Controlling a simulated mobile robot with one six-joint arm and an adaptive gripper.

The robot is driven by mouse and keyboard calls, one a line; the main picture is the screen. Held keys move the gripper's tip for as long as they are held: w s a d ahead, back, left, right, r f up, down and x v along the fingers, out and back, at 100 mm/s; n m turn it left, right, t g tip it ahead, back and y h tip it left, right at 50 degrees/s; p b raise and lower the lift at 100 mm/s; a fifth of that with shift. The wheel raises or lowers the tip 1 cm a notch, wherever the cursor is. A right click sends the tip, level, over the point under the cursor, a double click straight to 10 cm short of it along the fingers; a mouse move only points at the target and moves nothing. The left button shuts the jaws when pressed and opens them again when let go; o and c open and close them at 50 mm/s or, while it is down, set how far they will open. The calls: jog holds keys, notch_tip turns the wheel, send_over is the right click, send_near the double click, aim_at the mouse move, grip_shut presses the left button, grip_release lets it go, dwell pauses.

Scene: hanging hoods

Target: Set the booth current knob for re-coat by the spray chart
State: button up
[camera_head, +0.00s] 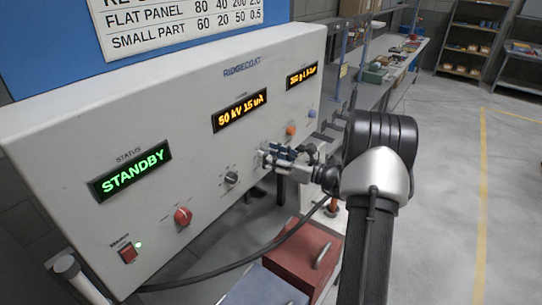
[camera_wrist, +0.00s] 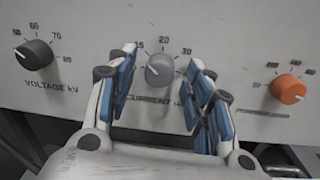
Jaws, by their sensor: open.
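In the wrist view the grey current knob (camera_wrist: 161,70) is on the panel, its white pointer mark toward the upper left, by the 15 side of the scale. My gripper (camera_wrist: 164,64) is open, with blue-padded fingers on either side of the knob; contact cannot be told. In the head view my gripper (camera_head: 275,157) is at the panel and largely hides this knob. The spray chart (camera_head: 180,22) is cut off at the top; its re-coat row is not readable. The middle display (camera_head: 240,110) reads 50 kV 15 uA. The status display (camera_head: 131,172) reads STANDBY.
The black voltage knob (camera_wrist: 38,54) is left of the current knob, pointing near 50. An orange powder knob (camera_wrist: 288,89) is to its right. A red knob (camera_head: 183,216) and red switch (camera_head: 128,254) are farther left. A red box (camera_head: 299,256) stands below the panel.

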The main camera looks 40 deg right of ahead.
jog(key=shift+w, duration=0.1)
jog(key=shift+c, duration=0.3)
jog(key=c, duration=1)
jog(key=shift+n+b, duration=0.4)
jog(key=shift+b, duration=0.2)
jog(key=n+b, duration=0.8)
jog(key=b, duration=0.3)
jog(key=shift+n, duration=0.3)
jog(key=shift+r+n, duration=0.1)
jog(key=shift+n, duration=0.2)
